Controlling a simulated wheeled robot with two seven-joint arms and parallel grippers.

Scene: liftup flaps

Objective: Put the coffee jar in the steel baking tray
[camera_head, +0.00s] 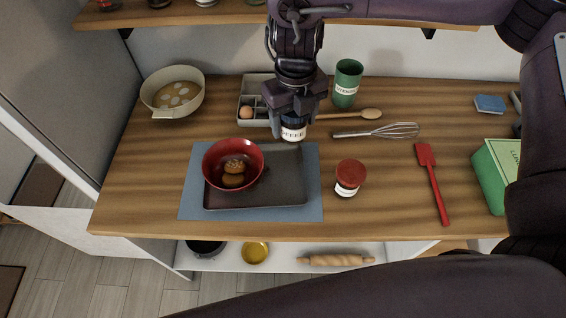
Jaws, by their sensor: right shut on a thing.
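The coffee jar (293,133) has a white label with part of the word showing. My right gripper (292,115) points down and is shut on it, hiding its top. The jar appears at the back right edge of the dark baking tray (280,195); I cannot tell how high it is above it. The tray lies on a blue mat (312,195). A red bowl (215,158) with brown round food in it sits on the tray's left part. The tray's right part is bare. My left gripper is not in view.
Behind are a grey compartment box (247,88), a green cup (347,82), a wooden spoon (350,115) and a whisk (385,131). A red spatula (432,180) and a green box (490,175) lie right. A pot (173,92) stands left.

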